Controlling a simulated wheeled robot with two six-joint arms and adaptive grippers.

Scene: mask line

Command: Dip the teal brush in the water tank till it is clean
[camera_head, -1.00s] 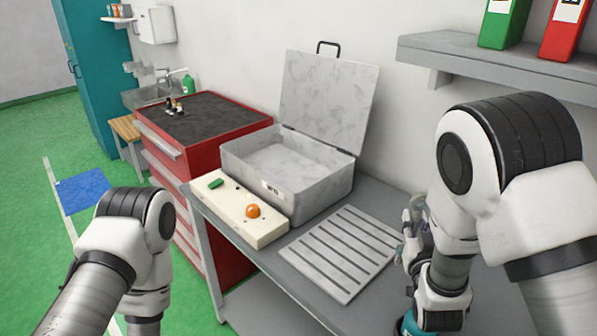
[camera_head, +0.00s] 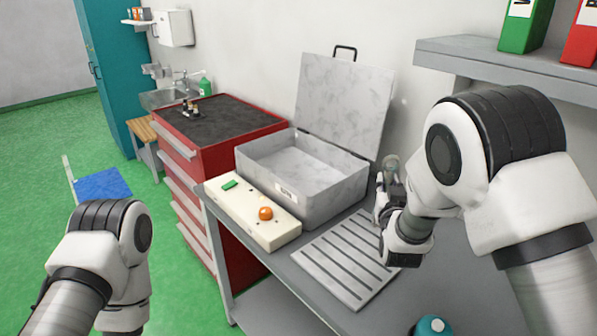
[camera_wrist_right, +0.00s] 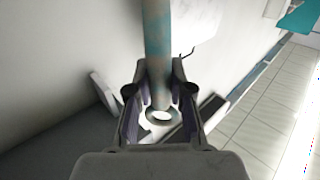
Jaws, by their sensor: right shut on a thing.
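The teal brush (camera_wrist_right: 158,45) shows in the right wrist view as a round shaft, teal with brownish patches and a ring at its near end. My right gripper (camera_wrist_right: 160,98) is shut on this shaft; the brush's far end is out of that view. In the head view my right gripper (camera_head: 387,190) is beside the right side of the grey tank (camera_head: 325,205), above the slatted board's far end. The tank stands on the bench with its lid (camera_head: 345,105) up; I cannot make out water in it. My left gripper is out of view; only its arm shows.
A cream control box (camera_head: 250,222) with an orange knob and green switch stands against the tank's front. The slatted board (camera_head: 335,270) lies to its right. A teal round object (camera_head: 432,327) is at the bottom edge. A grey shelf (camera_head: 510,68) overhangs the right.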

